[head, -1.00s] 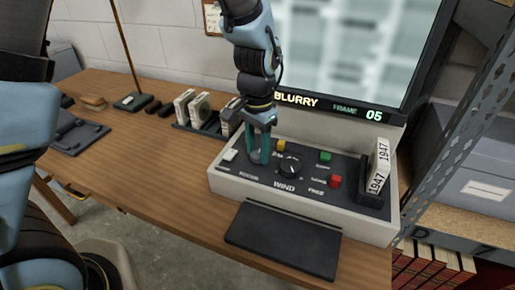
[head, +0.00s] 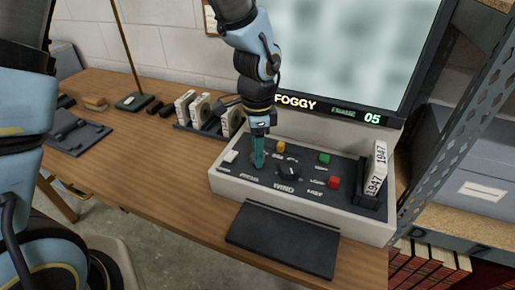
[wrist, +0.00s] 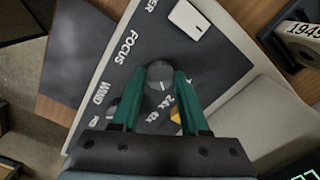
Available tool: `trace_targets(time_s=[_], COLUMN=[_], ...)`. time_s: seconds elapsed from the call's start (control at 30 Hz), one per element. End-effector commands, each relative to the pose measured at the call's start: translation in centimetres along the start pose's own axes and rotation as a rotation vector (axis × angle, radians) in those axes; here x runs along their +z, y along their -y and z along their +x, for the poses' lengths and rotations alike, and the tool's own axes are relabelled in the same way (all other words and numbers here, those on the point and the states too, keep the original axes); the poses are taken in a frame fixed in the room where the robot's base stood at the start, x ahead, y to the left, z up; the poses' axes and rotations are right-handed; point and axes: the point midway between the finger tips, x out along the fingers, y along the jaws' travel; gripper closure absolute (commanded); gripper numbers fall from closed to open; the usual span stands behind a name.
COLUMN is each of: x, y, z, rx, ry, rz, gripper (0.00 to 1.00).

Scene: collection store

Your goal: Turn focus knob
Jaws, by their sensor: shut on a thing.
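The focus knob (wrist: 159,75) is a small round grey knob beside the FOCUS label in the wrist view. My gripper (wrist: 160,84) is shut on it, with one teal finger on each side. In the head view my gripper (head: 259,165) points down onto the left part of the control panel (head: 222,183) and hides the knob. The screen (head: 345,50) shows a pale, very blurred picture. The readout below it (head: 295,103) says FOGGY, with frame 05.
The black WIND knob (head: 289,172) is just right of my gripper. Yellow, green (head: 324,158) and red (head: 334,182) buttons and a white switch (head: 230,157) are close by. A box marked 1947 (head: 376,168) stands at the panel's right. Several reel boxes (head: 205,110) stand behind left.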

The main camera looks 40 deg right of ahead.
Motion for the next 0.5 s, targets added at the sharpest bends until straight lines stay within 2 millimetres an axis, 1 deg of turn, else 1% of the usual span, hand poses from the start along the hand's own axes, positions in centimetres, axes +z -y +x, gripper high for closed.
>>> trace_targets(time_s=[0.2,0.5], x=[-0.07,-0.08], y=[0.03,0.04], z=[-0.05,-0.02], rx=[-0.001,-0.002], ry=[-0.002,-0.002], rz=[0.042,0.048], gripper=[1.00,1.00])
